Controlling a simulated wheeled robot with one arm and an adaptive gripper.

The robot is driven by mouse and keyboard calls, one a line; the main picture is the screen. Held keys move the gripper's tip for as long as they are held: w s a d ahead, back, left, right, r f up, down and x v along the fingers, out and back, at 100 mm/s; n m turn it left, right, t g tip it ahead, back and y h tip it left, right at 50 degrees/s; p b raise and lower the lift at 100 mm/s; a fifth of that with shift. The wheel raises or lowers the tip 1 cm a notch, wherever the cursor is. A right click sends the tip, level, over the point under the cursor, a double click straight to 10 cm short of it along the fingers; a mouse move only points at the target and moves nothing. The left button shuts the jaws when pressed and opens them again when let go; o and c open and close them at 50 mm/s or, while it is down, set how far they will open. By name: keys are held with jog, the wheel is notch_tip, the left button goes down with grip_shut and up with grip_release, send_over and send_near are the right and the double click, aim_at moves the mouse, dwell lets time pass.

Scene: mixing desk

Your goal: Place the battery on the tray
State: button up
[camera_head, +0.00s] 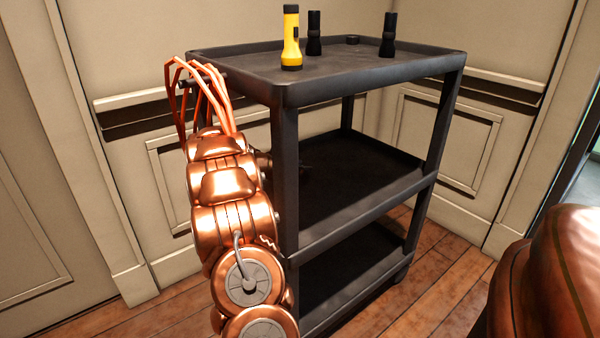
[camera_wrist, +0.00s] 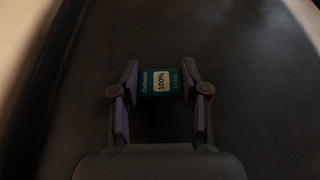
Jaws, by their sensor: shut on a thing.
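No separate tray shows; the black cart has tray-like shelves, including a middle one (camera_head: 370,180). In the head view my copper arm reaches to the cart's left side, and the battery and gripper cannot be made out clearly there.
Cart posts and raised shelf rims stand near my arm. The middle shelf's right part looks clear.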

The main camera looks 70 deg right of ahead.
jog(key=shift+f, duration=0.15)
jog(key=o, duration=1.1)
